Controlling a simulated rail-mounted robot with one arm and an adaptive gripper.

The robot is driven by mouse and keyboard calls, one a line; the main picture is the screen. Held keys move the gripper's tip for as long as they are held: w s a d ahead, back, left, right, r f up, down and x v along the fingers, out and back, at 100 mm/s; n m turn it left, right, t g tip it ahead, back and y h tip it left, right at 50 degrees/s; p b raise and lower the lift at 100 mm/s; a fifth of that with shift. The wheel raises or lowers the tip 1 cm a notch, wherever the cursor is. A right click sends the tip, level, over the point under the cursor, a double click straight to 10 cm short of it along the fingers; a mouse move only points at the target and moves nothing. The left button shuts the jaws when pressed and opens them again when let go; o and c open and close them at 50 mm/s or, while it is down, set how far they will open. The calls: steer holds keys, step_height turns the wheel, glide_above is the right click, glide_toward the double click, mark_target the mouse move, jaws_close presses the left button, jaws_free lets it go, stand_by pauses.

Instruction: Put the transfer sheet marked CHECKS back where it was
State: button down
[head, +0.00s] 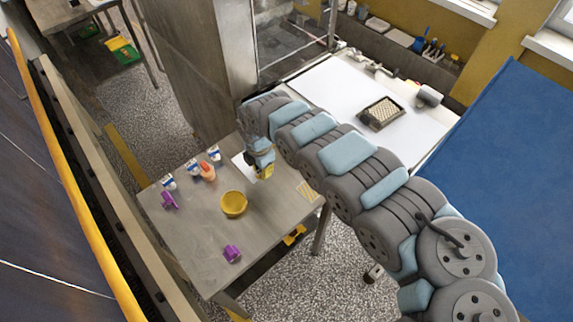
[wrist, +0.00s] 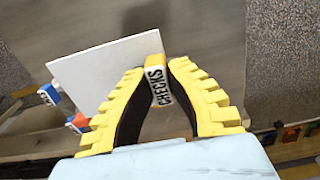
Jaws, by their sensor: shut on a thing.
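The CHECKS transfer sheet is a thin white square (wrist: 108,72) with a yellow tab that carries a white label reading CHECKS (wrist: 157,85). My gripper (wrist: 160,66) is shut on the tab, and the sheet sticks out to the left of the fingers in the wrist view. In the head view my gripper (head: 264,172) is over the back part of the steel table (head: 195,262), and the white sheet (head: 240,164) shows at its left. I cannot tell whether the sheet touches the table. The fingers and arm partly hide it.
A yellow bowl (head: 234,205), purple pieces (head: 232,253) (head: 169,200), an orange item (head: 207,172) and small white-and-blue items (head: 191,166) stand on the table. A white surface (head: 335,95) behind bears a mesh tray (head: 381,114). The table's front is mostly clear.

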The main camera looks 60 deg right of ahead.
steer(key=s+f, duration=0.1)
steer(key=s, duration=0.1)
steer(key=b, duration=1.1)
glide_above(296, 172)
steer(key=a, duration=0.2)
steer(key=f, duration=0.8)
steer(key=shift+w+d+f, duration=0.1)
steer(key=shift+w+d, duration=0.1)
steer(key=shift+w, duration=0.05)
steer(key=shift+s+d+f+b, duration=0.1)
steer(key=shift+d+f+b, duration=0.25)
steer(key=shift+d+f, duration=0.5)
steer(key=shift+s+f+b, duration=0.1)
steer(key=shift+f+b, duration=0.35)
steer(key=shift+f, duration=1.15)
steer(key=shift+f, duration=0.2)
steer(key=c, duration=1.2)
jaws_free()
